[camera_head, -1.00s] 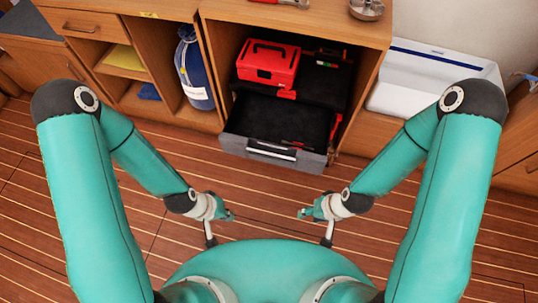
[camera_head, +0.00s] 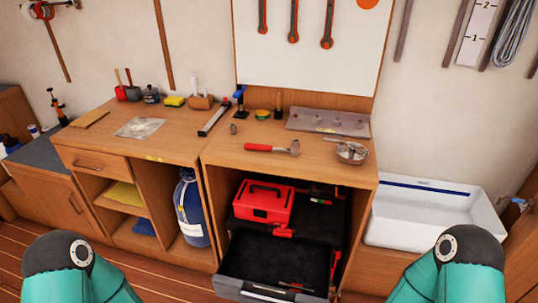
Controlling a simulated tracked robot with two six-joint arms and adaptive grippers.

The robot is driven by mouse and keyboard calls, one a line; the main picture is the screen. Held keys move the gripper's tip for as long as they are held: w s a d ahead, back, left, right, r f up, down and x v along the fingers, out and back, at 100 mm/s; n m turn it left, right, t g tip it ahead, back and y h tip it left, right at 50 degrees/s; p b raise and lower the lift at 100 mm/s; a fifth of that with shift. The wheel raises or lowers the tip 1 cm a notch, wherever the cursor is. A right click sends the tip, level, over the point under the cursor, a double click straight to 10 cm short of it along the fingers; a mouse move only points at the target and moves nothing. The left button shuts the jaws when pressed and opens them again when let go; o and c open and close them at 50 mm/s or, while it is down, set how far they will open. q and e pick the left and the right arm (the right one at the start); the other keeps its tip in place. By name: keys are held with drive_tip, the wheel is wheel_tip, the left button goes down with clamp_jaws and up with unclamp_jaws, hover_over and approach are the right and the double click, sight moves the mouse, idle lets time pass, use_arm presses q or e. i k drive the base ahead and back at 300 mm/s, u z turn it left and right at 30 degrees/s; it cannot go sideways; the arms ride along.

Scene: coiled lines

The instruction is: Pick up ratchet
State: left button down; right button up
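A red-handled tool with a grey metal head (camera_head: 258,148) lies on the wooden bench top, its head pointing right; it looks like the ratchet, though it is small here. Other red-handled tools (camera_head: 296,287) lie in the open black-lined drawer (camera_head: 262,262) below, too small to tell apart. Neither of my grippers is in view. Only my upper arm parts show at the bottom left and bottom right, well below the bench top.
A metal bowl (camera_head: 351,152) stands right of the tool. A grey metal plate (camera_head: 330,121) lies behind it. A red toolbox (camera_head: 263,202) sits in the open cabinet. Wrenches hang on the white board (camera_head: 345,50). A white sink (camera_head: 420,212) stands at the right.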

sight(257, 147)
drive_tip(key=u, duration=0.05)
drive_tip(key=k, duration=0.5)
drive_tip(key=u, duration=0.5)
drive_tip(key=i, duration=1.65)
drive_tip(key=z, duration=0.7)
